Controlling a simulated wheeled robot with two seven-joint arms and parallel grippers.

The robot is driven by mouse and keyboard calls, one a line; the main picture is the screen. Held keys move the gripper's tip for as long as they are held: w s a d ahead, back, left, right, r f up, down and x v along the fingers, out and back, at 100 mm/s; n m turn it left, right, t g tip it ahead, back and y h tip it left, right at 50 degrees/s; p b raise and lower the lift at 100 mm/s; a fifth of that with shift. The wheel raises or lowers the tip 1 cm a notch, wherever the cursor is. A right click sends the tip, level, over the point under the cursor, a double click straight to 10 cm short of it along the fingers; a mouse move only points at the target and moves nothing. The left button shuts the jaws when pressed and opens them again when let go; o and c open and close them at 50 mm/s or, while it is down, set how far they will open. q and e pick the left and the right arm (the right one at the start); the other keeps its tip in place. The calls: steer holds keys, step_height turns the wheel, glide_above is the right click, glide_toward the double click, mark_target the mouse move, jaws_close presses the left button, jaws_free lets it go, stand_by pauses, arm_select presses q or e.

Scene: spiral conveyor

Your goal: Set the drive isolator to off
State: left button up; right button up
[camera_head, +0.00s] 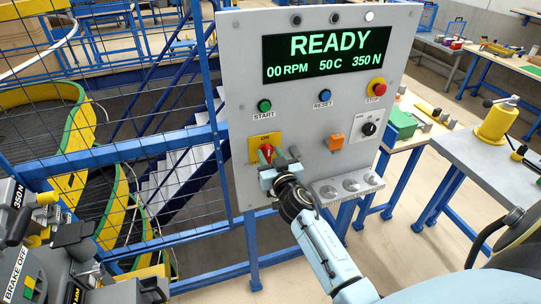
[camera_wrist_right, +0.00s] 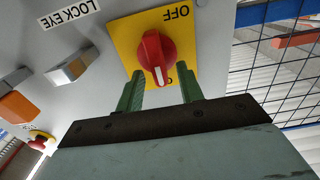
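The drive isolator is a red rotary knob (camera_head: 266,152) on a yellow plate (camera_head: 258,139), low on the left of the grey control panel. The word ON shows at the plate's top in the head view. In the right wrist view the red knob (camera_wrist_right: 153,56) has its ridge running towards a partly hidden label near my fingers; OFF is at the opposite side. My right gripper (camera_wrist_right: 160,84) is open, its two green fingers apart with the knob's near end between or just beyond their tips. Contact cannot be told. My left gripper is not in view.
The grey panel (camera_head: 299,106) reads READY and carries a green START button (camera_head: 264,105), a blue RESET button (camera_head: 325,95) and a red STOP button (camera_head: 377,87). Blue mesh fencing (camera_head: 110,158) stands left. A lock eye (camera_wrist_right: 68,72) sits beside the isolator.

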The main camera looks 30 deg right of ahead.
jaws_close()
steer(key=shift+n, duration=0.4)
steer(key=n, duration=0.2)
steer(key=n+b, duration=0.1)
steer(key=n, duration=0.1)
steer(key=shift+a+f, duration=0.1)
steer(key=shift+a, duration=0.25)
steer(key=n, duration=0.2)
steer(key=n+b, duration=0.1)
steer(key=n, duration=0.1)
steer(key=shift+w+a+f, duration=0.1)
steer(key=shift+a+f, duration=0.1)
steer(key=n, duration=0.3)
steer(key=n+b, duration=0.1)
steer(key=n, duration=0.2)
steer(key=f+n, duration=0.1)
steer(key=n, duration=0.2)
steer(key=shift+a, duration=0.25)
steer(key=shift+n+b, duration=0.3)
